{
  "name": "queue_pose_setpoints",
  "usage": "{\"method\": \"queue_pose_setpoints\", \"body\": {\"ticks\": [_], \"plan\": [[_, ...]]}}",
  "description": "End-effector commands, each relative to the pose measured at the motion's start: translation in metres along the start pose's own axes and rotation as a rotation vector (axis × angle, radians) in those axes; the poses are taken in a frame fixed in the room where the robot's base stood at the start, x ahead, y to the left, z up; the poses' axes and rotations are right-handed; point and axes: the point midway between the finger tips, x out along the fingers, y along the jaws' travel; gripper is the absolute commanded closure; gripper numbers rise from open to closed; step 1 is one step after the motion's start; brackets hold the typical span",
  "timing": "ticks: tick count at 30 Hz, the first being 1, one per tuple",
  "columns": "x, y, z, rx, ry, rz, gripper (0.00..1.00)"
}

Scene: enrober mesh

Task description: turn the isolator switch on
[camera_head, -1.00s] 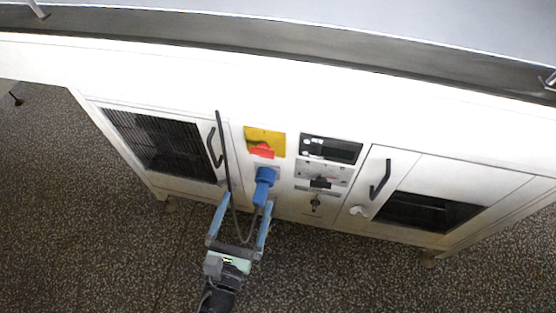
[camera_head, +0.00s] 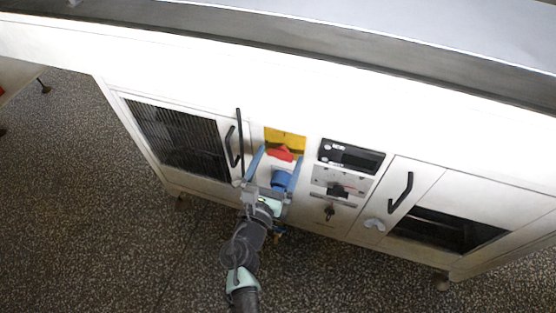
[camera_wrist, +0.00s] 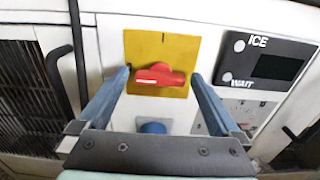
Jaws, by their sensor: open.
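The isolator switch is a red handle (camera_head: 281,153) on a yellow plate (camera_head: 285,136), on the white cabinet front. In the wrist view the red handle (camera_wrist: 160,75) lies about level, below a small mark on the yellow plate (camera_wrist: 163,46). My gripper (camera_head: 277,152) is open, its two blue fingers reaching up toward the plate. In the wrist view my gripper (camera_wrist: 160,77) has one finger on each side of the handle, with gaps on both sides. I cannot tell how far the fingertips are from the panel.
A blue plug (camera_head: 281,180) sits below the switch, between my fingers. A black display (camera_head: 351,156) and a key switch (camera_head: 329,211) are to the right. A black door handle (camera_head: 233,146) and a dark upright bar (camera_head: 239,135) stand close on the left.

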Motion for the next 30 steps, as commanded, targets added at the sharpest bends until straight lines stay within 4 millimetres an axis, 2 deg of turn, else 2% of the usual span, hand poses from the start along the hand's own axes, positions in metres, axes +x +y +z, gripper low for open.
{"method": "queue_pose_setpoints", "body": {"ticks": [5, 18, 19, 30], "plan": [[0.0, -0.0001, 0.0002, 0.0, 0.0, 0.0, 0.0], [-0.0004, -0.0001, 0.0001, 0.0, 0.0, -0.001, 0.77], [-0.0004, -0.0001, 0.0001, 0.0, 0.0, -0.001, 0.81], [-0.0007, 0.0, -0.0014, 0.075, -0.001, 0.0, 0.81]]}}
